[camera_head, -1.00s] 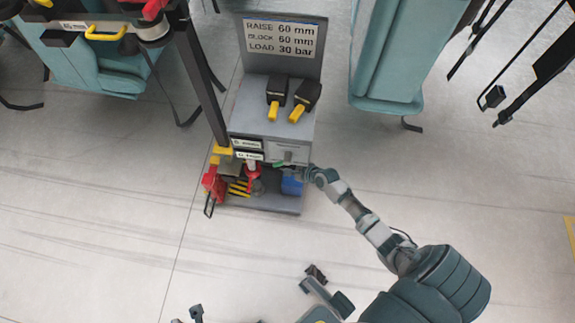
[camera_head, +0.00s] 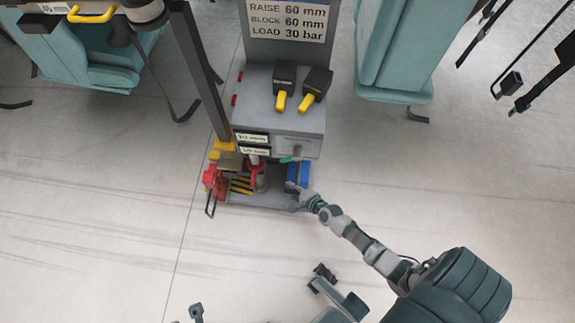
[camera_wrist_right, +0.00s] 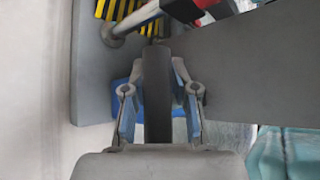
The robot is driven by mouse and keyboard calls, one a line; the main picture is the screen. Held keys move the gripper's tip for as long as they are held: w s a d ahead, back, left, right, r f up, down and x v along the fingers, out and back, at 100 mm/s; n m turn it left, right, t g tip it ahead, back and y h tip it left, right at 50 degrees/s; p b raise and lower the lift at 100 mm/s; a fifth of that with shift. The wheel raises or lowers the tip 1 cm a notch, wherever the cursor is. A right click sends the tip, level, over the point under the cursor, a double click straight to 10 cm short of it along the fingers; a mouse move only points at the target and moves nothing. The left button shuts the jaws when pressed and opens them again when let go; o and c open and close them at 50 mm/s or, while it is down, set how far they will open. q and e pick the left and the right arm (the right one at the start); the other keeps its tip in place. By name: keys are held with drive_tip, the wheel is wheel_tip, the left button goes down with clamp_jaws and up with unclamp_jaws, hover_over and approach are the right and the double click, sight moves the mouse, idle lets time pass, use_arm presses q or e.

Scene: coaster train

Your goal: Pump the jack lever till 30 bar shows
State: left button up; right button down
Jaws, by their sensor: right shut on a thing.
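My right gripper (camera_head: 300,197) is at the front right of the grey jack cart, low beside a blue block (camera_head: 298,174). In the right wrist view my gripper's two fingers (camera_wrist_right: 159,115) are closed on a dark bar that appears to be the jack lever (camera_wrist_right: 157,75). The red jack parts (camera_head: 256,172) stand on the cart's lower shelf near yellow-black stripes (camera_head: 241,186). Two small readout strips (camera_head: 252,138) sit on the cart front; their numbers are too small to read.
The cart's sign (camera_head: 288,18) reads RAISE 60 mm, BLOCK 60 mm, LOAD 30 bar. Two black-and-yellow handled items (camera_head: 284,85) lie on the cart top (camera_head: 262,110). A dark post (camera_head: 198,70) rises at its left. Teal seats (camera_head: 398,60) hang behind.

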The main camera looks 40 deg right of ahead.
drive_tip(key=shift+s+d+f+b, duration=0.1)
drive_tip(key=shift+s+f+b, duration=0.1)
drive_tip(key=shift+f, duration=0.3)
drive_tip(key=shift+s+f+b, duration=0.1)
drive_tip(key=shift+s+f, duration=0.05)
drive_tip(key=shift+f, duration=0.3)
drive_tip(key=shift+w+r, duration=0.1)
drive_tip(key=c, duration=1)
unclamp_jaws()
drive_tip(key=shift+w+d, duration=0.1)
drive_tip(key=shift+s+r, duration=0.15)
drive_tip(key=shift+s, duration=0.2)
drive_tip(key=v, duration=1.1)
drive_tip(key=shift+d, duration=0.1)
